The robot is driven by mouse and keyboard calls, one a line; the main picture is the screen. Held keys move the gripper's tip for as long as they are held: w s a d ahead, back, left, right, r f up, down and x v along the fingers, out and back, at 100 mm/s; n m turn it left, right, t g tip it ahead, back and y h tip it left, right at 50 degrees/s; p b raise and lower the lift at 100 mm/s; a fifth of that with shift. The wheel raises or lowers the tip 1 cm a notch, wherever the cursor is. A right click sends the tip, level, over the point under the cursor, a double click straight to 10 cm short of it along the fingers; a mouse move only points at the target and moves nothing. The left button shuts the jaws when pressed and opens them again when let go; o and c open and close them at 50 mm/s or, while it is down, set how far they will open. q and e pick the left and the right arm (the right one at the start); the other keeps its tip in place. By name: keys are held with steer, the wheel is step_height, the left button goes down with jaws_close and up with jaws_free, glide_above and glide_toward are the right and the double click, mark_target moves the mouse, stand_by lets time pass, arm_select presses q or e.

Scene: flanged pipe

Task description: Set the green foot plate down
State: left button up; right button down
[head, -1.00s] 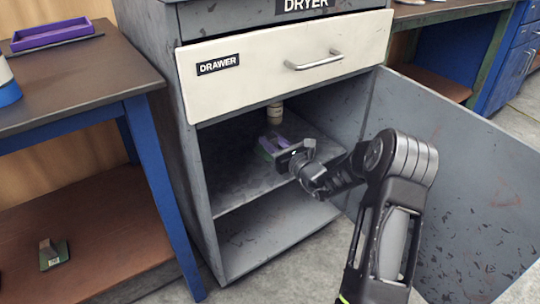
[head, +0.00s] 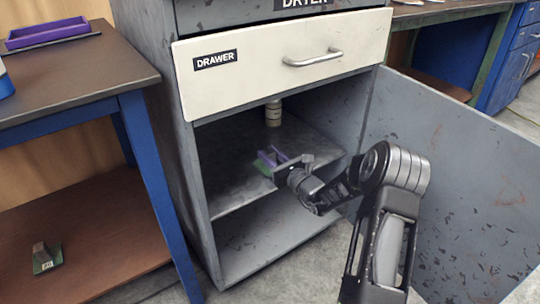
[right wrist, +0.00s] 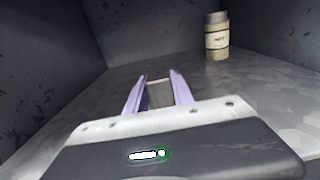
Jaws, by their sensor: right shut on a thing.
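The green foot plate (head: 263,168) is inside the open cabinet, at the level of its middle shelf (head: 228,190). My right gripper (head: 271,157) reaches in from the right with its purple fingers shut on the plate's upright part. I cannot tell whether the plate touches the shelf. My left gripper is out of view.
A cream jar (head: 273,114) stands at the back of the shelf; it also shows in the right wrist view (right wrist: 217,38). The drawer (head: 270,75) is above, the open door (head: 470,170) at right. A similar green-based piece (head: 46,258) sits under the left table.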

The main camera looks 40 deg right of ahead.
steer(key=c, duration=1.1)
jaws_free()
steer(key=shift+r, duration=0.1)
steer(key=shift+s+r, duration=0.1)
steer(key=shift+s, duration=0.05)
steer(key=s+p, duration=0.5)
steer(key=s, duration=0.6)
steer(key=shift+s+a, duration=0.15)
steer(key=shift+s, duration=0.2)
